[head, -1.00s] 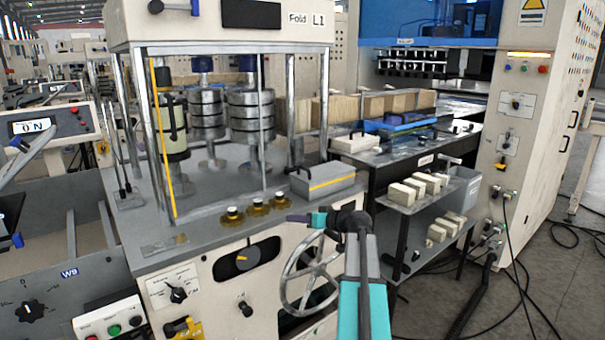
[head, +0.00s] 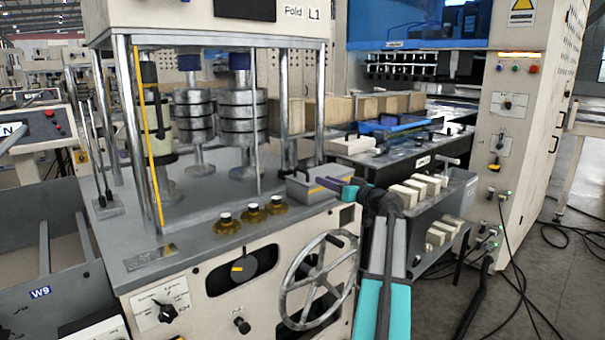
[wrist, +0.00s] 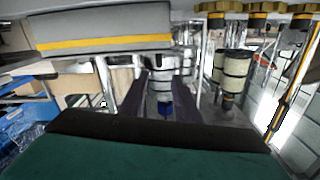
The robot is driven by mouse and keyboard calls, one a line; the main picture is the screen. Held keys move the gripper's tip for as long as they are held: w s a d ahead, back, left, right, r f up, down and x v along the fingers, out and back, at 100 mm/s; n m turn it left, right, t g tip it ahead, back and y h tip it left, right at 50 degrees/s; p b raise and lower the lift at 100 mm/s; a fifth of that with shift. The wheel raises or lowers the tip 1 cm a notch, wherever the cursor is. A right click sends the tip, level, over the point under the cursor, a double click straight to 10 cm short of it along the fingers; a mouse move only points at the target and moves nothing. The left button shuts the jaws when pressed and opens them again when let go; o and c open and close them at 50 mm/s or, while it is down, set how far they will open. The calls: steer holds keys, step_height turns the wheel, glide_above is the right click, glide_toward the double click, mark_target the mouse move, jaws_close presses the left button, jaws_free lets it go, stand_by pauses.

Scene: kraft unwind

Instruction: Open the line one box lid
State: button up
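The line one box is a small grey box (head: 305,188) with a yellow stripe, on the right end of the machine deck marked "Fold L1". Its grey lid looks closed. My gripper (head: 336,187) is in front of the box's right part in the head view and hides some of it. I cannot tell whether it touches the box. In the wrist view, which looks upside down, the grey box (wrist: 100,28) fills the upper left, beside the fingers. The two dark fingers of my gripper (wrist: 163,88) stand apart with nothing held between them.
Several brass-coloured knobs (head: 250,214) line the deck's front edge, left of the box. A handwheel (head: 318,283) projects from the front below. Metal posts (head: 320,105) and weight stacks (head: 242,115) stand behind. A dark bench (head: 390,163) with pale blocks is on the right.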

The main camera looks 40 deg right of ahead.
mark_target(307, 174)
steer(key=shift+w, duration=0.1)
steer(key=w, duration=0.4)
steer(key=w+p, duration=0.1)
steer(key=w, duration=0.4)
steer(key=w+d+p, duration=0.1)
steer(key=w, duration=0.3)
steer(key=shift+w, duration=0.25)
jaws_close()
